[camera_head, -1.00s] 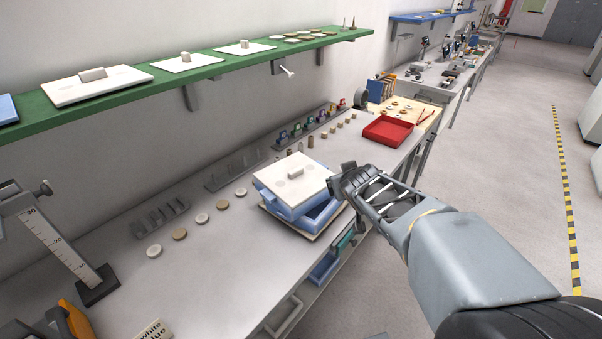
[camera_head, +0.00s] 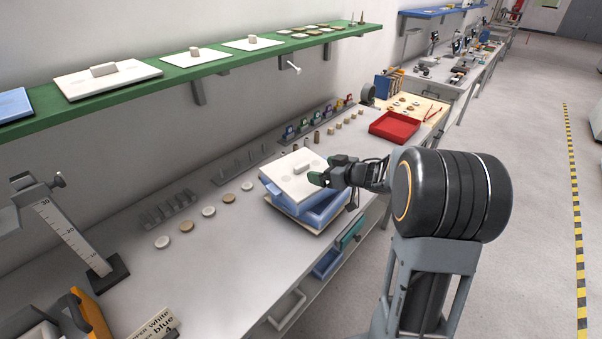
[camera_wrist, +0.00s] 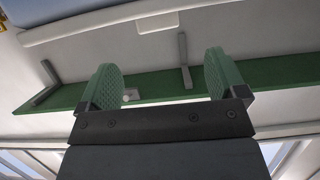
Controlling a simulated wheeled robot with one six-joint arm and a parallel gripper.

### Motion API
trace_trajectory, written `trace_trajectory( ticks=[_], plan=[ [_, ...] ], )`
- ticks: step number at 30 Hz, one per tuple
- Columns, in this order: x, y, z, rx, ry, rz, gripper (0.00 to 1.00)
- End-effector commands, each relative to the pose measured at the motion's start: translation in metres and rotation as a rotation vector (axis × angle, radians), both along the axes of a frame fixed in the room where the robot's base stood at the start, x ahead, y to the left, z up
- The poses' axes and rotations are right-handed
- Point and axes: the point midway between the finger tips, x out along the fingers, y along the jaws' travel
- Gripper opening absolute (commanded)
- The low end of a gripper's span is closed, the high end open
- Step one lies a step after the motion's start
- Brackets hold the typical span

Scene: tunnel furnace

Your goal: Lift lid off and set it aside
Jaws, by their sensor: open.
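A white square lid (camera_head: 293,182) with a small block handle (camera_head: 304,168) lies on a blue box (camera_head: 318,212) on the grey bench. The lid sits askew to the box, whose right part shows past the lid's edge. My gripper (camera_head: 324,174) is at the lid's right edge in the head view, near the handle; I cannot tell whether it touches the lid. In the wrist view my gripper (camera_wrist: 165,80) is open, its two green fingers apart with nothing between them.
A green shelf (camera_head: 140,95) with white lids runs along the wall above the bench. Several small discs (camera_head: 208,211) lie left of the box. A red tray (camera_head: 394,126) stands farther back. Bare bench (camera_head: 225,265) lies in front and left of the box.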

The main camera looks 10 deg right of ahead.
Motion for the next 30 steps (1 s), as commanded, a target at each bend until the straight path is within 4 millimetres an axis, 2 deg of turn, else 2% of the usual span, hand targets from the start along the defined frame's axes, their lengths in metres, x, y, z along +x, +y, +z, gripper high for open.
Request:
trace_trajectory(
  ticks=[3,11,21,30],
  plan=[
    [0.012,0.009,-0.005,0.0,-0.001,0.001,0.9],
    [0.023,0.016,-0.009,0.0,-0.001,-0.001,0.9],
    [0.056,0.039,-0.023,-0.001,-0.001,-0.001,0.9],
    [0.06,0.042,-0.025,-0.001,-0.001,-0.002,0.9]
  ],
)
